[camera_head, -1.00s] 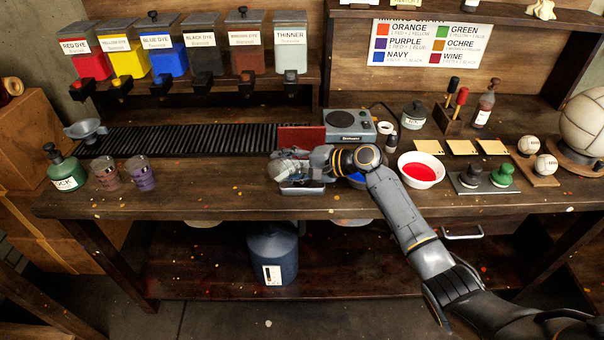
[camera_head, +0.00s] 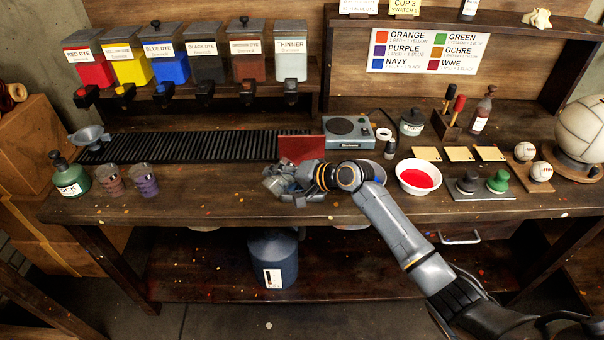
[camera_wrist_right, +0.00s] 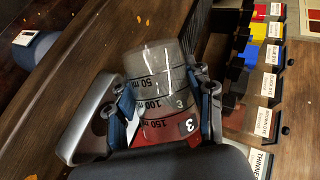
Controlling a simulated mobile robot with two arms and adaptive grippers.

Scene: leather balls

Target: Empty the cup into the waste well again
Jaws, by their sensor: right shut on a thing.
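My right gripper (camera_head: 276,184) is shut on a clear cup (camera_wrist_right: 158,85) over the front middle of the bench. The right wrist view shows the cup between both fingers (camera_wrist_right: 165,112), with black volume marks and a "3" label. The cup is tipped, its markings reading upside down. Red shows at its lower end in that view; I cannot tell whether this is liquid or the red board behind. In the head view the gripper mostly hides the cup. I cannot make out the waste well. My left gripper is not in view.
A red board (camera_head: 301,149) and a grey scale (camera_head: 348,130) stand just behind the gripper. A white bowl of red dye (camera_head: 418,178) is to its right. Two stained cups (camera_head: 144,181) stand at left. A blue drum (camera_head: 273,258) is under the bench. The bench front left of the gripper is clear.

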